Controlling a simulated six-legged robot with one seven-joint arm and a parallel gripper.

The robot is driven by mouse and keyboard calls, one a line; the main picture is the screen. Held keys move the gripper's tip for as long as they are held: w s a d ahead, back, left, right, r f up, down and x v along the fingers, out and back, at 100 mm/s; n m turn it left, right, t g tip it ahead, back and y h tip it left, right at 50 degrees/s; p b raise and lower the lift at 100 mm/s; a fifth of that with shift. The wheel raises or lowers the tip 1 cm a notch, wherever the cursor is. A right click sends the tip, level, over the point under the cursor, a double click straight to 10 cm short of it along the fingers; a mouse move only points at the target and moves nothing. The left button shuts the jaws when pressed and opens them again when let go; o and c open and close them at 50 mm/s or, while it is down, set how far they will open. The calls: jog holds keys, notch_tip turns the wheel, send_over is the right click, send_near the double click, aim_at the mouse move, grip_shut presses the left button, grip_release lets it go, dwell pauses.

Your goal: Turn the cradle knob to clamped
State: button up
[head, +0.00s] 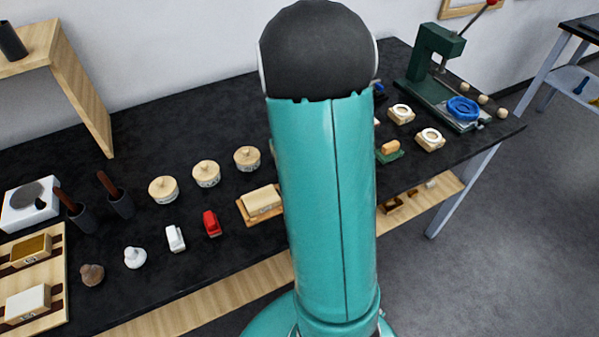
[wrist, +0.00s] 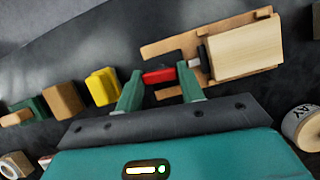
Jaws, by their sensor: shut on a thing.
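The cradle (wrist: 170,46) is a tan wooden base holding a pale wood block (wrist: 246,50) in the wrist view. It also shows in the head view (head: 246,214), left of my arm. The knob (wrist: 158,76) is a red bar at the left end of the cradle. My gripper (wrist: 159,84) has its two green fingers on either side of the red knob and is shut on it. A small white piece (wrist: 193,63) sits between the knob and the block. The knob's setting cannot be read. In the head view my arm hides the gripper and knob.
In the wrist view, a yellow block (wrist: 101,87) and a tan block (wrist: 65,100) lie left, and a labelled jar (wrist: 302,127) right. In the head view, lidded jars (head: 206,173) stand behind a red item (head: 211,223). A green press (head: 435,65) stands back right.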

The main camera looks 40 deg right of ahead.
jog(key=shift+n+h, duration=0.3)
jog(key=shift+n, duration=0.3)
jog(key=o, duration=1)
jog(key=v, duration=1.4)
jog(key=shift+f, duration=0.1)
jog(key=s+a+r+n+t, duration=0.1)
jog(key=s+a+t, duration=0.4)
jog(key=a, duration=0.7)
jog(key=s+a+r+n+t+h, duration=0.1)
jog(key=s+a+r+t, duration=0.3)
jog(key=a, duration=0.8)
jog(key=shift+s+a+r+n+t, duration=0.3)
jog(key=shift+s+n+t, duration=0.1)
jog(key=shift+s+n, duration=0.3)
